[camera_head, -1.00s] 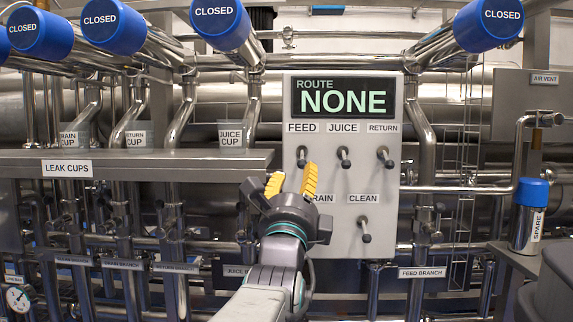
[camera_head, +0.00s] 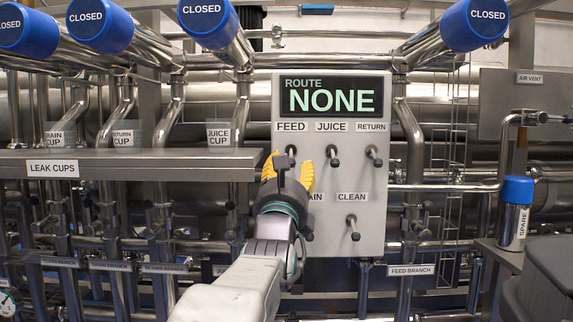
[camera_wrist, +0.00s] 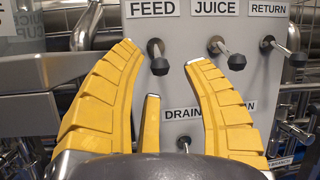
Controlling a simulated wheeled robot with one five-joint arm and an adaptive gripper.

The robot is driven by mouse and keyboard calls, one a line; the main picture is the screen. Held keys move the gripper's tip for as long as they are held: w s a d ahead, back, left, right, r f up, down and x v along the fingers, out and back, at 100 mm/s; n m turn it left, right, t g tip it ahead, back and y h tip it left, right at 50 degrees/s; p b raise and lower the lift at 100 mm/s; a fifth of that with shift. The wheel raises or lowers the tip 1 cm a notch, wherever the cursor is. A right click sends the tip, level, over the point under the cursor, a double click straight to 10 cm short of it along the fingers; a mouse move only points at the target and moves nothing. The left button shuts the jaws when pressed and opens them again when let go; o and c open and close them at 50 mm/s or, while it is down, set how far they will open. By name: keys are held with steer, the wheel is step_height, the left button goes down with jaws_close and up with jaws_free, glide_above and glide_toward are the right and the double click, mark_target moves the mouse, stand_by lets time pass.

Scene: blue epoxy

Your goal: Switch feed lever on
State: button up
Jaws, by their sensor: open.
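The feed lever (camera_head: 291,151) is a short dark-tipped metal lever under the FEED label (camera_head: 291,127) on the grey control panel (camera_head: 330,250). In the wrist view the feed lever (camera_wrist: 158,58) points out and down between the tips of my open yellow fingers, beyond them. My gripper (camera_head: 288,160) is open and empty in front of the panel, just below the feed lever; it also shows in the wrist view (camera_wrist: 160,52). I cannot tell whether a finger touches the lever. The route display (camera_head: 331,98) reads NONE.
The juice lever (camera_head: 333,156) and return lever (camera_head: 373,156) are to the right, the clean lever (camera_head: 353,228) below. The drain lever shows in the wrist view (camera_wrist: 184,145). A leak cups shelf (camera_head: 120,162) lies left of the panel. A blue-capped spare canister (camera_head: 514,215) stands right.

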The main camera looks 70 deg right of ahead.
mark_target(291, 161)
steer(key=shift+x, duration=1.55)
jaws_close()
